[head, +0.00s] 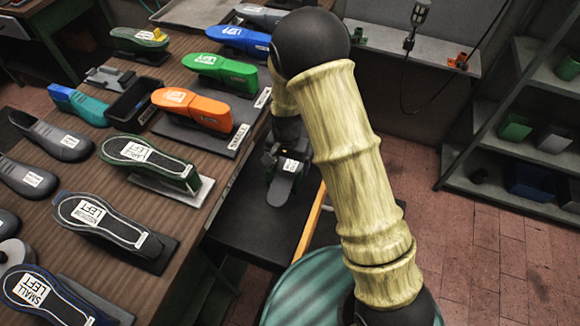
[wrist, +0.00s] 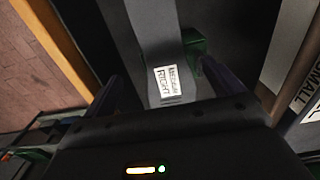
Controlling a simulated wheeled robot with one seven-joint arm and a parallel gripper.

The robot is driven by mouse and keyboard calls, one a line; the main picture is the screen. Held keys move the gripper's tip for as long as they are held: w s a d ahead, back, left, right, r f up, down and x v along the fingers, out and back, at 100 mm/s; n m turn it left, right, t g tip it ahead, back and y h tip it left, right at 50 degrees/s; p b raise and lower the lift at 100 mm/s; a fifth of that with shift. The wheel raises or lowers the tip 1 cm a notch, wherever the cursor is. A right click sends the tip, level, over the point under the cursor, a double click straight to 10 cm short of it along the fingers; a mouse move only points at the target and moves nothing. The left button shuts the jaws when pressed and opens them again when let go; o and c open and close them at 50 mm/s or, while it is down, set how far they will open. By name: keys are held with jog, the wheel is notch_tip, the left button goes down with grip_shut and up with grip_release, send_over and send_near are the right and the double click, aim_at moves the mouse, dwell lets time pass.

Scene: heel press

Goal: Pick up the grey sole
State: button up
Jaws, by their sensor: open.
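A grey sole (head: 281,189) with a white label lies on a dark low stand beside the table, below my arm. In the wrist view the grey sole (wrist: 158,35) runs down the middle, and its label reads "MEDIUM RIGHT". My gripper (wrist: 163,82) is open, with one dark finger on each side of the sole's labelled end. I cannot tell whether the fingers touch it. In the head view my gripper (head: 283,148) is over the sole's far end, and its fingers are hard to make out. The sole's near end is hidden by my gripper in the wrist view.
A green block (wrist: 196,45) stands right beside the sole in the wrist view. The wooden table (head: 222,165) at left holds several labelled soles and coloured lasts, including an orange one (head: 195,107). A teal round thing (head: 308,290) and a yellow bar (head: 309,225) are near the stand.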

aim_at(285, 177)
jog(key=f, duration=0.2)
jog(key=a+f+p, duration=0.1)
jog(key=f, duration=0.1)
jog(key=shift+s, duration=0.15)
jog(key=shift+f, duration=0.5)
jog(key=c, duration=1.1)
